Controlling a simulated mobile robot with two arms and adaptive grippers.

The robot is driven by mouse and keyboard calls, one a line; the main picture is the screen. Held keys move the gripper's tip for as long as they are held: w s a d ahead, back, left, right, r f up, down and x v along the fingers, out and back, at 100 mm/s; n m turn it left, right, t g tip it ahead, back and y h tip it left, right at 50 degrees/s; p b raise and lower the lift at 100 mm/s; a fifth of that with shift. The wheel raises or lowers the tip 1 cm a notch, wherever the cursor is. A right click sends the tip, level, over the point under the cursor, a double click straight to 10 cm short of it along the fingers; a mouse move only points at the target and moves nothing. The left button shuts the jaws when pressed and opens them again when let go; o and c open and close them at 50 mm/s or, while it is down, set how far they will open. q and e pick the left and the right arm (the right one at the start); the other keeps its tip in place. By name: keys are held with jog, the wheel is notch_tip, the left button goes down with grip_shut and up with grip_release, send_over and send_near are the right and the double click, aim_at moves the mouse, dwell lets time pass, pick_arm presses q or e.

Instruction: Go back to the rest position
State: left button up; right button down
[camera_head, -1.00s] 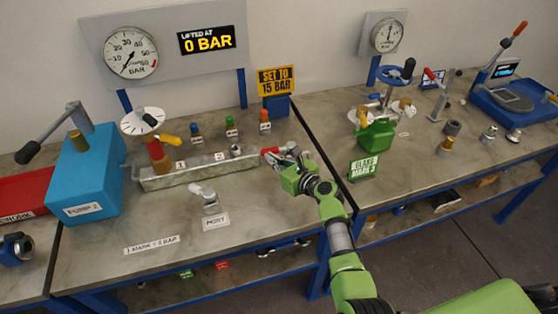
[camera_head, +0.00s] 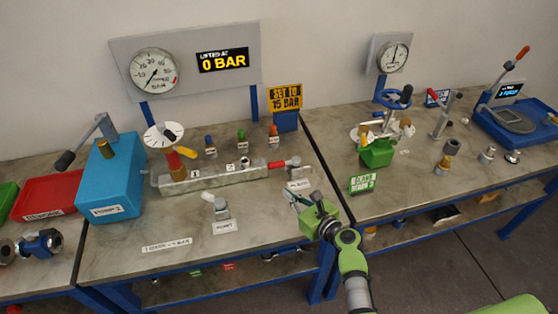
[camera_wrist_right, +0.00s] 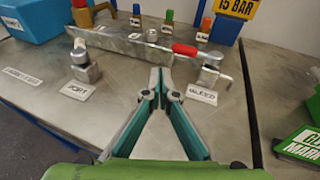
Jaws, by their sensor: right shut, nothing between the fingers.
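My right gripper (camera_head: 292,197) is shut and empty above the bench front edge, on my green arm. In the right wrist view its two fingers (camera_wrist_right: 160,78) meet at the tips with nothing between them. The red-handled bleed valve (camera_head: 284,163) stands just beyond the gripper, apart from it. The valve also shows in the wrist view (camera_wrist_right: 205,62), its red lever pointing left, with the bleed label (camera_wrist_right: 203,93) in front. My left gripper is not in view.
The grey manifold block (camera_head: 213,178), blue pump (camera_head: 113,178) and port fitting (camera_head: 219,207) stand on the left bench.

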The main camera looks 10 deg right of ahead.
jog(key=s+a+f+n+g, duration=0.1)
jog(key=s+n+g, duration=0.3)
jog(key=s+n, duration=0.6)
jog(key=s+a+f+n+g, duration=0.1)
jog(key=s+f+n+g, duration=0.15)
jog(key=s+n, duration=0.75)
jog(key=s+d+r+n+g+h, duration=0.2)
jog(key=s+d+n+h, duration=0.1)
jog(key=s+n, duration=0.4)
jog(key=s+d+r+n+g+h, duration=0.2)
jog(key=s+d+n, duration=0.2)
jog(key=s+n, duration=0.3)
notch_tip(320, 180, down, 36)
jog(key=s+g+b, duration=0.1)
jog(key=s+b, duration=0.1)
jog(key=b, duration=0.6)
pick_arm(q)
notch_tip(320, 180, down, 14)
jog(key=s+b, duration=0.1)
jog(key=b, duration=0.5)
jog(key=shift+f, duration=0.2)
pick_arm(e)
jog(key=s+d+f+g, duration=0.1)
jog(key=s+d+f, duration=0.1)
jog(key=s+f, duration=1.4)
notch_tip(320, 180, down, 5)
jog(key=shift+s+d+r, duration=0.15)
jog(key=shift+s+d, duration=0.1)
jog(key=shift+s, duration=0.15)
